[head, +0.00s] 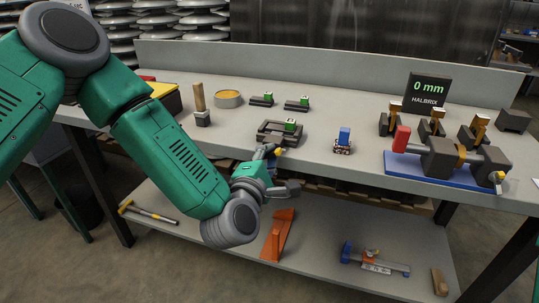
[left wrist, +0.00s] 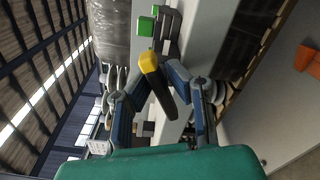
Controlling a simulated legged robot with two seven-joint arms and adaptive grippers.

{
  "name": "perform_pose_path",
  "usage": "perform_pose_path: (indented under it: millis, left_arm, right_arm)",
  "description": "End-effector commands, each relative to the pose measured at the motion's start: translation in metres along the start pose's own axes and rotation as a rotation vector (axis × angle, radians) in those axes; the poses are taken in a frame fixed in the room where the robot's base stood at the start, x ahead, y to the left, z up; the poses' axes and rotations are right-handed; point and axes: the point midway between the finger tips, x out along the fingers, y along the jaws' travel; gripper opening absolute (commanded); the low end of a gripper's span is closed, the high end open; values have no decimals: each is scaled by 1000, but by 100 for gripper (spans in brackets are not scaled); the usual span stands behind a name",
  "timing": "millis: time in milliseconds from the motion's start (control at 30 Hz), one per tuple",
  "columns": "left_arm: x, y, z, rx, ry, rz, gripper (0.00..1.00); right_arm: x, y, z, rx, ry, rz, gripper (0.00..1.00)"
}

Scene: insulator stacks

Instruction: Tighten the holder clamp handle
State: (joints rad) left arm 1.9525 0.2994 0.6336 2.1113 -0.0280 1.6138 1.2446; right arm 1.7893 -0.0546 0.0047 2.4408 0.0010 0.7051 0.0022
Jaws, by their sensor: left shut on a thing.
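The holder (head: 270,135), a dark bracket with a green block on top, sits near the front edge of the table. Its clamp handle, with a yellow tip (head: 279,151), points toward me over the edge. My left gripper (head: 272,160) is at the handle, just in front of the holder. In the left wrist view the black handle with its yellow end (left wrist: 157,82) lies between my two left fingers (left wrist: 156,88), which are shut on it. The holder's dark frame and green block (left wrist: 146,25) show beyond. My right gripper is not in view.
Two small green-topped fixtures (head: 262,99) and a round tin (head: 228,98) stand behind. A blue-topped piece (head: 343,141) and a blue-based clamp assembly (head: 440,174) stand to the right. The lower shelf holds an orange bracket (head: 279,235).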

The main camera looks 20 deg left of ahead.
Motion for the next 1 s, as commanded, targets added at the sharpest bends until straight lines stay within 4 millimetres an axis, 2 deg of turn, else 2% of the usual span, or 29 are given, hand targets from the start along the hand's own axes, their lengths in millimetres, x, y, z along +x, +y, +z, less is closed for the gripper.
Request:
perform_pose_path:
  millis: [33, 533, 567, 600, 867, 1000]
  left_arm:
    - [-2, -4, 1, 0, -4, -13, 0]
    - [-2, -5, 2, 0, -5, -15, 0]
    - [-2, -6, 2, 0, -5, -16, 23]
    - [-2, -5, 1, 0, -5, -15, 31]
    - [-2, -2, 0, 0, -3, -7, 31]
    - [-8, -2, 0, -1, -3, -8, 31]
  right_arm:
    - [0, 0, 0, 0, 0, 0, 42]
    - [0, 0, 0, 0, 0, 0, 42]
    - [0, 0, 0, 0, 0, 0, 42]
    - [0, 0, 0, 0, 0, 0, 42]
    - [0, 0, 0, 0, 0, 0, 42]
    - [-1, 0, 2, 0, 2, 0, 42]
